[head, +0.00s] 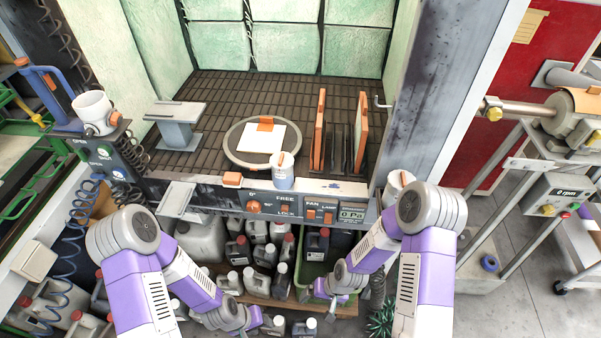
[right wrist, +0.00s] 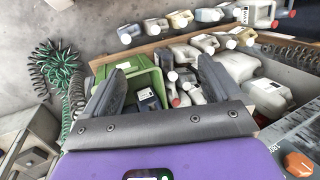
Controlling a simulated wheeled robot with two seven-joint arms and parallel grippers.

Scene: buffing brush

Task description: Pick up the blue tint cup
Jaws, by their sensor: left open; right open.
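A small cup with a bluish-grey body (head: 282,178) stands at the front edge of the booth floor, right of centre, and looks like the blue tint cup. An orange-tan piece shows at its top. My left gripper (head: 270,322) is low in front of the booth, below the control panel and well apart from the cup. My right gripper (head: 336,290) is also below the panel, to the lower right of the cup. In the right wrist view its two dark fingers (right wrist: 163,85) are spread with nothing held between them. The cup is not visible in that view.
A round turntable (head: 236,152) with a white sheet lies behind the cup. Orange-edged panels (head: 319,130) stand upright to its right. The control panel (head: 290,208) runs below the cup. Several bottles (head: 262,255) and a green crate (right wrist: 150,82) sit underneath.

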